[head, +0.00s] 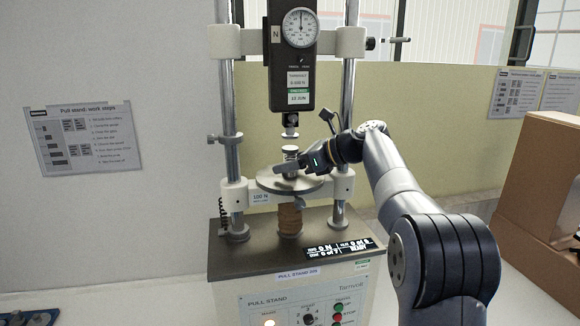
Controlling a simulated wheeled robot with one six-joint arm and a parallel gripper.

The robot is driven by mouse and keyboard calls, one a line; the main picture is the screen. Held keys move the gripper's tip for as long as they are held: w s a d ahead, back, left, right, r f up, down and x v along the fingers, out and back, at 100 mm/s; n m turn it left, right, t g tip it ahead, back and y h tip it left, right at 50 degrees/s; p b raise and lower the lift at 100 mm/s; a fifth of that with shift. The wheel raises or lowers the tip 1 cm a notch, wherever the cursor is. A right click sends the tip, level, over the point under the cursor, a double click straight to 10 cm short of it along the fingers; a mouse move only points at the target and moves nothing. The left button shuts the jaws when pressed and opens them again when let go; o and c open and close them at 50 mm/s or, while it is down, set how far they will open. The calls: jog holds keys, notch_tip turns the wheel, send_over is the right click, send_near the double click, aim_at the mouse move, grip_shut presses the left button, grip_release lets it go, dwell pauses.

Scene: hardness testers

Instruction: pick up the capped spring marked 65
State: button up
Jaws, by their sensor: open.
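A small silvery capped piece, which looks like a spring between end caps (290,152), stands upright on the round plate (266,183) of the pull stand, below the gauge's hook. No mark 65 can be read on it at this size. My gripper (298,167) reaches in from the right, just above the plate, with its fingers at the piece's lower part. The fingers are open. They partly cover the piece's lower end, and I cannot tell whether they touch it.
The dial gauge (292,70) hangs right above the plate between two steel columns (228,120). The stand's base (310,300) has a lit display and buttons. A cardboard box (535,180) stands at the right. A dark tray edge (30,317) shows at the bottom left.

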jog(key=c, duration=1.2)
